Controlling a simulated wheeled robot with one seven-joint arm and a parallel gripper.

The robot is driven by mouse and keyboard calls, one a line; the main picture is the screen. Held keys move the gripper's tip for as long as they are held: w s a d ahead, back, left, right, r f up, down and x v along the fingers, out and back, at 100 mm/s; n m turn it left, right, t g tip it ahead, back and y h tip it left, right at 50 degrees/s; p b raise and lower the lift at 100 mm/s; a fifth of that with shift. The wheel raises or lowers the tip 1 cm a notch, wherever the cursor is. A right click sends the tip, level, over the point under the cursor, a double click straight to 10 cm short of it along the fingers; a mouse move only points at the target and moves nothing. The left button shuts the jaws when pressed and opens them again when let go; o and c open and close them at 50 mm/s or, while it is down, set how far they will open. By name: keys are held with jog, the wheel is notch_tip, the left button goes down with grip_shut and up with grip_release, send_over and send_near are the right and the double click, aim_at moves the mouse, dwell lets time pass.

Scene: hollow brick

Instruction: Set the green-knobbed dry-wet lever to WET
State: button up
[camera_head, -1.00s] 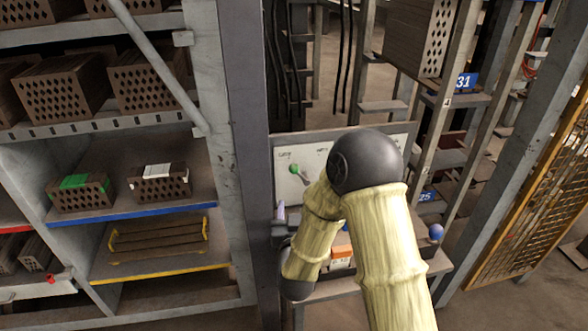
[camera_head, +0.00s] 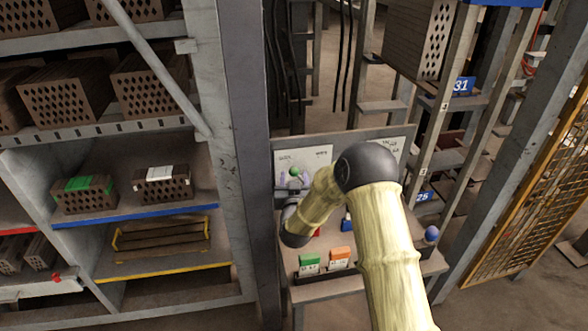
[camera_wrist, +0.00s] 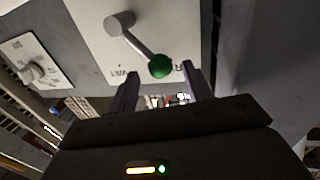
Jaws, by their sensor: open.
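The dry-wet lever's green knob (camera_wrist: 160,67) is at the end of a grey rod that slants from a round pivot (camera_wrist: 119,24) on a white plate (camera_wrist: 90,15). In the wrist view a WET label shows left of the knob, and a partly hidden label is just right of it. My gripper (camera_wrist: 161,86) is open, with one dark finger on each side below the knob. The knob appears just beyond and between the fingertips; contact cannot be told. In the head view the knob (camera_head: 294,171) shows above my gripper's purple fingers (camera_head: 293,179).
A second plate with a grey knob (camera_wrist: 32,72) is beside the lever. Below the panel, a green block (camera_head: 309,262) and an orange block (camera_head: 340,254) sit on a ledge. A steel post (camera_head: 248,150) and brick shelves stand left; a blue ball (camera_head: 432,234) is right.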

aim_at(294, 174)
jog(key=shift+w+a+p, duration=0.2)
jog(key=shift+w+p, duration=0.1)
jog(key=shift+w, duration=1.55)
grip_shut()
